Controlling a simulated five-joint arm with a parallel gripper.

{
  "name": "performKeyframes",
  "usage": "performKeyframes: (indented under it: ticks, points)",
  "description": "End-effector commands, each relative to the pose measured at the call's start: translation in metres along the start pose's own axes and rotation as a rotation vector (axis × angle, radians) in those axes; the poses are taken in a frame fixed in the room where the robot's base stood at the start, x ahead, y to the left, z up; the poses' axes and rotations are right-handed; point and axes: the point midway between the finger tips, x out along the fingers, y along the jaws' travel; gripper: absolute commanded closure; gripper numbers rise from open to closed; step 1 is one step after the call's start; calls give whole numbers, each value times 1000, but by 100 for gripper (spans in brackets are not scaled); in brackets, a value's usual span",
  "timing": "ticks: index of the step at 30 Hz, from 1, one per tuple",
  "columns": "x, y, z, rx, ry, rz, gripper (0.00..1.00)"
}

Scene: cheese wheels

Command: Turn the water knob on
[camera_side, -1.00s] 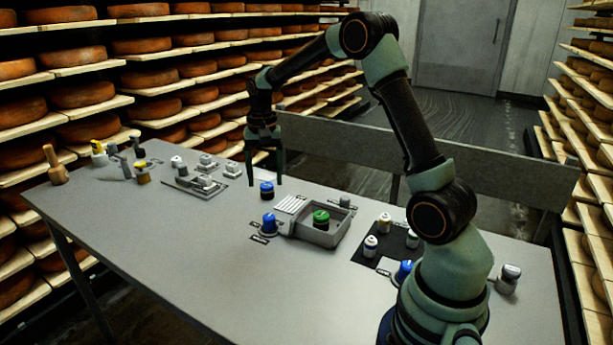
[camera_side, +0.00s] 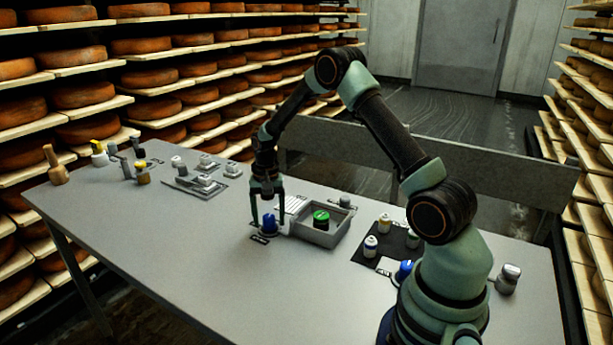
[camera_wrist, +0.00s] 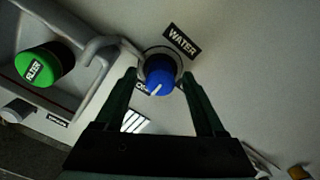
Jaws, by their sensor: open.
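The blue water knob (camera_side: 268,224) stands on the table left of the grey basin. In the wrist view the knob (camera_wrist: 160,72) has a white pointer line aimed down and left, towards a partly hidden label beside the left finger. A black label reading WATER (camera_wrist: 181,40) lies on the other side of it. My gripper (camera_side: 267,221) is open and points down, with one finger on each side of the knob. In the wrist view its fingertips (camera_wrist: 160,74) flank the knob, with small gaps seeming to remain. I cannot tell whether either finger touches it.
The grey basin (camera_side: 300,235) holds a green-topped piece (camera_side: 321,219) close to the right of my gripper. A black mat with small jars (camera_side: 371,246) and another blue knob (camera_side: 404,270) are further right. The table's front left area is clear.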

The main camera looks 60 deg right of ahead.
Motion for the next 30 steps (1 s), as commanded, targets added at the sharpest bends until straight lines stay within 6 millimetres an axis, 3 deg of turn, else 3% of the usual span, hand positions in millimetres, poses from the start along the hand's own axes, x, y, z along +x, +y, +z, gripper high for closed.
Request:
performKeyframes:
  ticks: [9,10,15,16,30]
  points:
    - [3,0,0,0,1,0,28]
    - [3,0,0,0,1,0,32]
    - [3,0,0,0,0,0,97]
    - [3,0,0,0,0,0,100]
    - [3,0,0,-106,0,0,100]
